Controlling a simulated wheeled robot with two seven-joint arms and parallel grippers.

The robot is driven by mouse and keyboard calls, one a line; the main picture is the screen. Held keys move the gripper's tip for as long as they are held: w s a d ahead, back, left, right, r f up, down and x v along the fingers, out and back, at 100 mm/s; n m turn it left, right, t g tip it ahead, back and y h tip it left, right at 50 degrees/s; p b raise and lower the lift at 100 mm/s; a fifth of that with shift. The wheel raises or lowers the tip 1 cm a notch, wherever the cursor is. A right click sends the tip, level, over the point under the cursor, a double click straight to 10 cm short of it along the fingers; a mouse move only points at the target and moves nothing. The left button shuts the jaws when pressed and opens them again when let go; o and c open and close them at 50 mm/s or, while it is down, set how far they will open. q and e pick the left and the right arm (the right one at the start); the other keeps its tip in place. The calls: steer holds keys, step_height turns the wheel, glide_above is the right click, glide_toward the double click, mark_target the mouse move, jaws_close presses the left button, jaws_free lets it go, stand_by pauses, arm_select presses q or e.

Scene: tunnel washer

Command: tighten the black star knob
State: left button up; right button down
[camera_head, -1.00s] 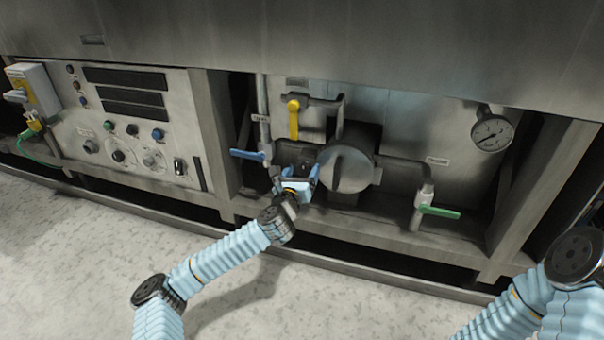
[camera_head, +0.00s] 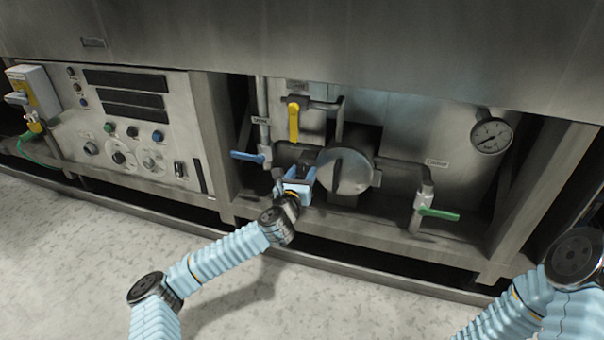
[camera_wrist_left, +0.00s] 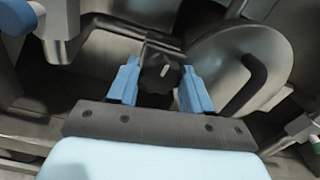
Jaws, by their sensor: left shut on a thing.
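The black star knob (camera_wrist_left: 157,78) shows in the left wrist view, dark and lobed, between the two blue fingers. My left gripper (camera_wrist_left: 155,84) is shut on it, with one finger at each side. In the head view my left gripper (camera_head: 296,174) is at the pipework, just left of the round grey disc; the knob is mostly hidden there by the fingers and shadow. My right arm comes in at the lower right of the head view, but its gripper is out of the picture.
The round disc with a dark handle (camera_head: 345,171) is close right of my left gripper. A blue lever (camera_head: 247,155) is to the left, a yellow lever (camera_head: 294,122) above, and a green lever (camera_head: 438,213) and gauge (camera_head: 491,134) to the right. The bay's frame edge (camera_head: 350,229) runs below.

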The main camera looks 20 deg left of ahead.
arm_select(q)
steer(key=m+p, duration=0.1)
steer(key=m, duration=0.2)
steer(key=shift+r, duration=0.15)
steer(key=m+p, duration=0.1)
steer(key=m, duration=0.3)
steer(key=shift+d+m, duration=0.1)
steer(key=shift+m, duration=0.3)
steer(key=m, duration=0.4)
steer(key=shift+p, duration=0.3)
steer(key=m, duration=0.4)
steer(key=shift+f, duration=0.25)
steer(key=m+b, duration=0.1)
steer(key=m, duration=0.1)
steer(key=shift+d+m, duration=0.1)
steer(key=shift+m, duration=0.3)
steer(key=m+b, duration=0.1)
steer(key=m, duration=0.1)
steer(key=shift+f+m, duration=0.15)
steer(key=shift+m, duration=0.25)
steer(key=m+b, duration=0.2)
steer(key=m, duration=0.1)
steer(key=shift+m, duration=0.3)
steer(key=m+b, duration=0.1)
steer(key=m, duration=0.1)
steer(key=shift+m, duration=0.3)
steer(key=m, duration=0.3)
steer(key=shift+m, duration=0.3)
steer(key=shift+f+m, duration=0.1)
steer(key=shift+m, duration=1.7)
